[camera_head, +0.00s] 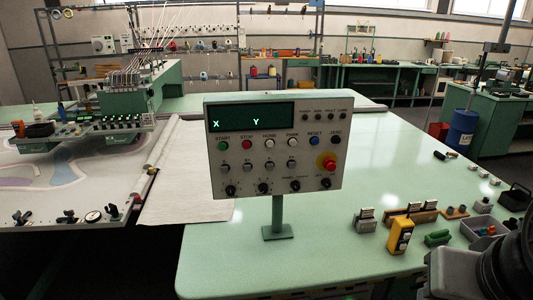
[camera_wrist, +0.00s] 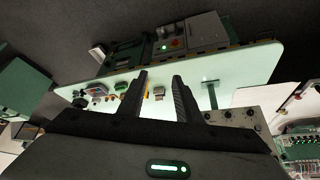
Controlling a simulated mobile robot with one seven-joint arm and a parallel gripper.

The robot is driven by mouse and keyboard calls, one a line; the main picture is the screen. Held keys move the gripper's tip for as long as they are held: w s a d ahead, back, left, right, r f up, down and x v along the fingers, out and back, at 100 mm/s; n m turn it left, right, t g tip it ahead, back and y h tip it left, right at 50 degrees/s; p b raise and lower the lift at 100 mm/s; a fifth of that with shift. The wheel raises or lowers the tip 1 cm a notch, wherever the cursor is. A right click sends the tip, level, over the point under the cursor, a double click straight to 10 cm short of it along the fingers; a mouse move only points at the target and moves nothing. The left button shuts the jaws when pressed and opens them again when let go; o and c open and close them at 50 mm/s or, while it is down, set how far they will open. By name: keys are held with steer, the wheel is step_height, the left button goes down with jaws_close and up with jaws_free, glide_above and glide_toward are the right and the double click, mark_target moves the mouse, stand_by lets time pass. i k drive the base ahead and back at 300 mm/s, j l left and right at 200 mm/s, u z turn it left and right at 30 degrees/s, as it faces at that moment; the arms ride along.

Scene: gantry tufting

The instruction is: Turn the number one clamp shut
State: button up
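Several small dark clamp-like fittings stand along the front rail of the tufting frame at the lower left of the head view. One is at the far left (camera_head: 20,217), one beside it (camera_head: 68,216), and one right of a round gauge (camera_head: 112,211). I cannot read a number on any, nor tell whether they are shut. In the wrist view my gripper (camera_wrist: 160,92) has its two dark fingers apart with nothing between them. It is far from the clamps. In the head view a dark part of my arm shows at the lower right; the fingers are not visible there.
The table's right side holds a yellow box (camera_head: 400,236), a grey bin (camera_head: 484,229) and small blocks. White cloth (camera_head: 185,190) covers the frame's right part.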

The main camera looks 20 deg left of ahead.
mark_target(70, 212)
steer(key=j+u, duration=0.1)
steer(key=u, duration=2.2)
steer(key=i+j, duration=0.15)
steer(key=i, duration=0.4)
steer(key=i+j+z, duration=0.1)
steer(key=i, duration=0.4)
steer(key=i+j, duration=0.2)
steer(key=i, duration=0.35)
steer(key=i+j+z, duration=0.1)
steer(key=i, duration=0.4)
steer(key=i+j, duration=0.3)
steer(key=i, duration=0.2)
steer(key=i+j, duration=0.2)
steer(key=i, duration=0.35)
steer(key=l+z, duration=0.05)
